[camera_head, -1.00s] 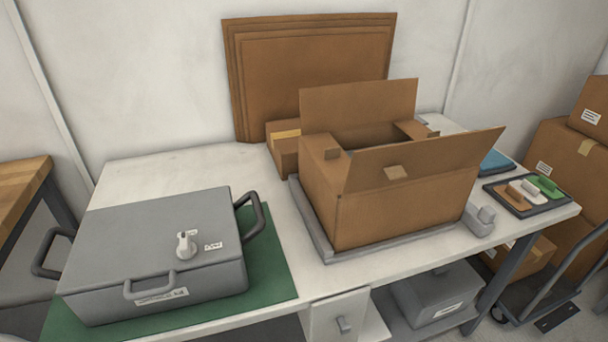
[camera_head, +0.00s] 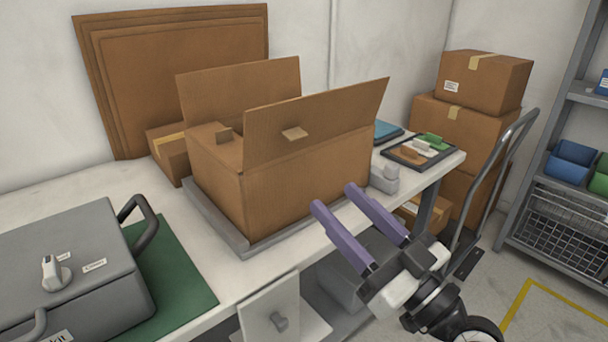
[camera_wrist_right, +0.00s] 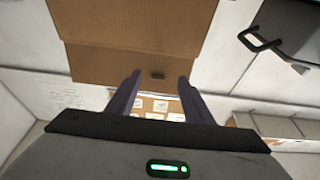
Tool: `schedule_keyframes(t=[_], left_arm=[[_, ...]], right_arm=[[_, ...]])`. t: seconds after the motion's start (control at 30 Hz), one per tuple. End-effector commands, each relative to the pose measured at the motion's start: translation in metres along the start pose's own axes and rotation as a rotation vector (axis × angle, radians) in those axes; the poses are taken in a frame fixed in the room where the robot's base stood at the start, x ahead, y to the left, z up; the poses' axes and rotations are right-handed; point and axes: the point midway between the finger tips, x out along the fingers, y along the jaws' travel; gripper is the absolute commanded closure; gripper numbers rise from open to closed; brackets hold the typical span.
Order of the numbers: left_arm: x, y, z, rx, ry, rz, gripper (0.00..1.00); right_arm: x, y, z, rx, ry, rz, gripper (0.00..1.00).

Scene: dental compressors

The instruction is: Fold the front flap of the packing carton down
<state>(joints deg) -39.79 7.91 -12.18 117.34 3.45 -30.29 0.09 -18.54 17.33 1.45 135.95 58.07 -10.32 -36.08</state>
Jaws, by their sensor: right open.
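The packing carton (camera_head: 310,178) stands on a grey tray-like base (camera_head: 221,228) on the white table. Its front flap (camera_head: 345,112) stands up and leans outward, with a small tan tab (camera_head: 295,133) on it. The back flap (camera_head: 240,87) also stands up. My right gripper (camera_head: 335,196) is open and empty, its purple fingers in front of the carton and below the flap, apart from it in the head view. In the right wrist view the fingers (camera_wrist_right: 158,82) point toward a brown cardboard panel (camera_wrist_right: 140,25). My left gripper is not in view.
A grey case (camera_head: 70,265) sits on a green mat (camera_head: 175,270) at the left. A dark tray (camera_head: 410,158) with coloured items lies at the table's right end. A hand cart (camera_head: 500,165) and stacked boxes (camera_head: 460,120) stand beyond it.

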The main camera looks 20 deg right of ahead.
Motion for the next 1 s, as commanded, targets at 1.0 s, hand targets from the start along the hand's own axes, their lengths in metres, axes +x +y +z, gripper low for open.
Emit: schedule_keyframes(t=[1.0], left_arm=[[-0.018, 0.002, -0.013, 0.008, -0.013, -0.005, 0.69]], right_arm=[[0.104, 0.0, -0.038, -0.009, 0.085, -0.008, 0.53]])
